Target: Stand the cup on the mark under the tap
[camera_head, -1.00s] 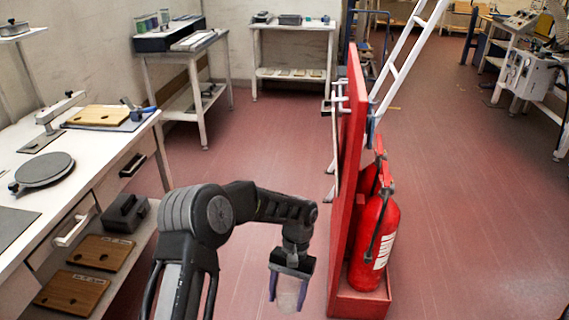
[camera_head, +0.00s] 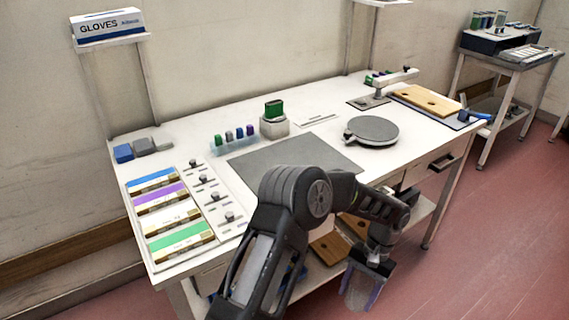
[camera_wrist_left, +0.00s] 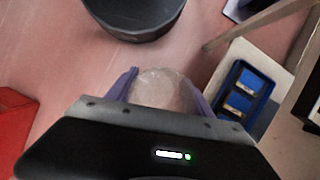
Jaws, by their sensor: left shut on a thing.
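My left gripper (camera_head: 366,290) is in front of the white workbench, below its top, with fingers pointing down. It is shut on a clear, faintly seen cup (camera_head: 357,293). In the left wrist view the cup (camera_wrist_left: 163,90) is a pale see-through round shape between the two purple fingers (camera_wrist_left: 162,92). No tap is clearly recognisable. A post with a horizontal arm (camera_head: 387,80) stands over a dark plate at the back right of the bench; I cannot tell whether it is the tap. No mark can be made out. My right gripper is out of view.
The workbench (camera_head: 315,90) holds a grey mat (camera_head: 290,160), a round turntable (camera_head: 372,130), a wooden board (camera_head: 427,99) and colored strips at left. The wrist view shows a dark round bin (camera_wrist_left: 135,18) and a blue tray (camera_wrist_left: 246,90). Red floor (camera_head: 480,240) is open at right.

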